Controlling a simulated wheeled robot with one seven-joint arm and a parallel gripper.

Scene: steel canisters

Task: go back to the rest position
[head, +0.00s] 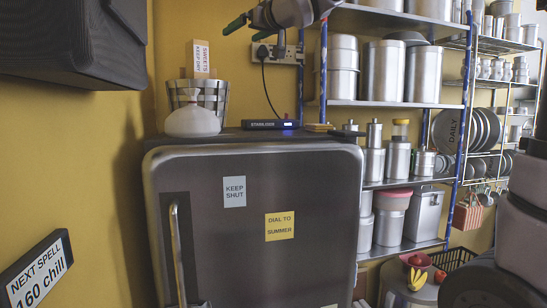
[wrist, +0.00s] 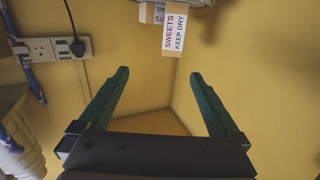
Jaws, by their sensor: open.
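My gripper (head: 241,33) is at the top of the head view, raised above the fridge (head: 310,185) in front of the yellow wall. Its two green fingers are spread apart. The wrist view shows my gripper (wrist: 160,75) open, with nothing between the fingers and the wall corner behind them. A box labelled "SWEETS KEEP DRY" (head: 201,58) stands behind a white lidded pot on the fridge top, left of my gripper. The labelled box also shows at the top of the wrist view (wrist: 174,32).
A wall socket (head: 286,54) with a plugged cable is close beside my gripper. Shelves of steel canisters (head: 423,75) stand to the right. A dark wall-mounted box (head: 80,45) hangs at upper left. A small black device (head: 270,124) lies on the fridge.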

